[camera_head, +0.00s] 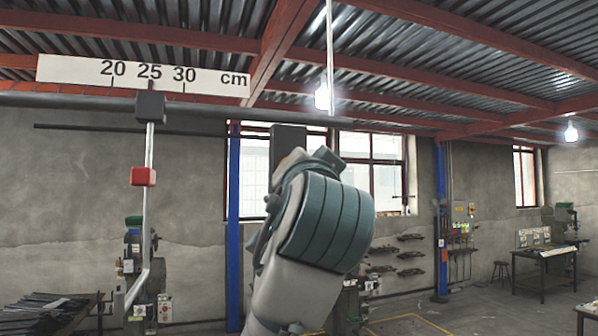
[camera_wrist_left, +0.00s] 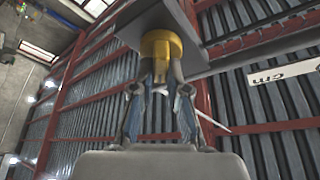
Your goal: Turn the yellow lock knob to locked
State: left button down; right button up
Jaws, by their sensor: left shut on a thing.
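The yellow lock knob (camera_wrist_left: 160,46) hangs below a dark grey block (camera_wrist_left: 128,22) in the left wrist view. My left gripper (camera_wrist_left: 161,78) comes at it from below, and its two fingers are shut on the knob's lower, narrower part. In the head view my left arm rises in the middle and ends just under the dark grey block (camera_head: 288,144). The arm hides the gripper's fingers and nearly all of the knob there. Whether the knob stands at locked cannot be read. My right gripper is in neither view.
A white centimetre scale (camera_head: 143,76) hangs at upper left. A dark slider (camera_head: 150,108) sits below its 25 mark, on an upright rod with a red block (camera_head: 143,176). A long grey bar (camera_head: 210,114) runs beneath the scale. Workbenches stand farther back.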

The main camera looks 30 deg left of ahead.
pick_arm(q)
jog(key=shift+w+f+m+g+h+p, duration=0.1)
jog(key=shift+m+g+h+p, duration=0.35)
jog(key=shift+m, duration=1.45)
jog(key=shift+w+f+m+g+h+p, duration=0.1)
jog(key=shift+m+h+p, duration=0.65)
jog(key=shift+m, duration=1.15)
jog(key=shift+f+m+g+h+p, duration=0.1)
jog(key=shift+m+g+h+p, duration=0.15)
jog(key=shift+m+h, duration=1.15)
jog(key=shift+f+m+y, duration=0.1)
jog(key=shift+m+y, duration=0.3)
jog(key=shift+m, duration=0.3)
jog(key=c, duration=1.3)
grip_release()
jog(key=shift+d, duration=0.1)
jog(key=shift+o, duration=0.6)
jog(key=shift+w+d, duration=0.1)
jog(key=shift+w, duration=0.05)
